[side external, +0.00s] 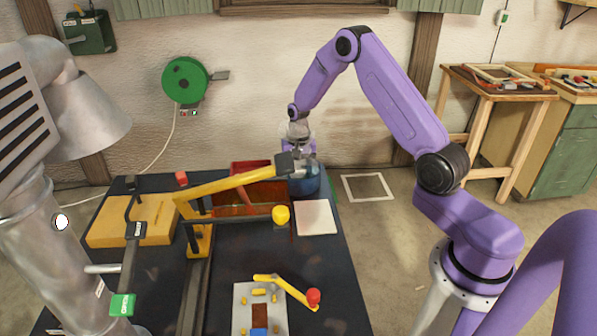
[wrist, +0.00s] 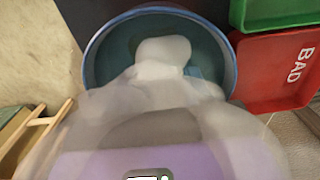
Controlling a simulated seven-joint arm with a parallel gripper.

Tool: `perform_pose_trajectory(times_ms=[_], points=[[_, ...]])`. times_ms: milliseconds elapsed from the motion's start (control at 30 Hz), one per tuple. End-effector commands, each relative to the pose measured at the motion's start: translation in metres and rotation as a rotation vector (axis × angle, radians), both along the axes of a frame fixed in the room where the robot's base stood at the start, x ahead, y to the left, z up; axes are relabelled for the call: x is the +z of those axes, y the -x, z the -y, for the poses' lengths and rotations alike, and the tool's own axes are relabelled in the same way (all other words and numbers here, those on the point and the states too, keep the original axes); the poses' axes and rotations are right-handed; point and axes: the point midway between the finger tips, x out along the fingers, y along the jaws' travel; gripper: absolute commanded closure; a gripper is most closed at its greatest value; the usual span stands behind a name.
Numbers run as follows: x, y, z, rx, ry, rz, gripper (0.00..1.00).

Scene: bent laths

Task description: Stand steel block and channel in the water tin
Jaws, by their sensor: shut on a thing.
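The water tin (side external: 306,187) is a round blue tin at the far right end of the dark bench. In the wrist view its blue rim (wrist: 89,62) surrounds dark teal water. My gripper (side external: 299,165) points down over the tin, its lower end at the mouth. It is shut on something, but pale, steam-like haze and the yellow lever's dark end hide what. In the wrist view my gripper (wrist: 163,70) is blurred behind this haze, with pale rounded shapes over the water. I cannot make out the steel block or the channel separately, nor whether anything touches the tin's bottom.
A red tray marked BAD (wrist: 285,75) and a green tray (wrist: 270,13) stand close beside the tin. A yellow lever (side external: 228,183) reaches across the bench towards the tin. A pale square plate (side external: 316,218) lies in front.

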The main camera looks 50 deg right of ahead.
Motion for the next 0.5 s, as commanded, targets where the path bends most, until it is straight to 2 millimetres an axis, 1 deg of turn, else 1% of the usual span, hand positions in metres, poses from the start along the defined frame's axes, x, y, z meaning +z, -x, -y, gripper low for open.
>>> perform_pose_trajectory(times_ms=[433,467,500], points=[[-0.0009,-0.0001,0.0007,0.000,0.000,0.001,1.00],[-0.0009,-0.0001,0.0007,0.000,0.000,0.001,0.49],[-0.0009,-0.0001,0.0006,0.000,0.000,0.001,0.36]])
